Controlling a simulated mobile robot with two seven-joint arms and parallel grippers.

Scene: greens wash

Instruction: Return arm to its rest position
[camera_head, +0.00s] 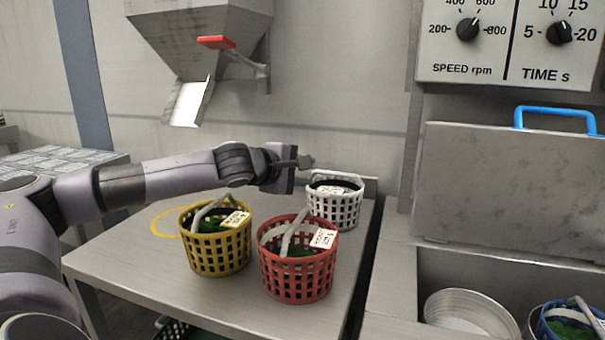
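My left arm reaches in from the left above the metal table (225,293). My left gripper (303,162) is over the back of the table, just left of and above the white basket (333,207). I cannot make out the gap between its fingers. A yellow basket (217,251) and a red basket (297,276) stand upright at the front, each with a handle, a paper tag and greens inside. The white basket also has a tag; its contents look dark. My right gripper is not in view.
A hopper (200,35) with a red-ended lever (216,42) hangs on the wall. At right stand a basin with a round metal drum (470,311), a blue basket (568,322), a raised lid (510,190) with a blue handle, and a dial panel (510,40). The table's left part is clear.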

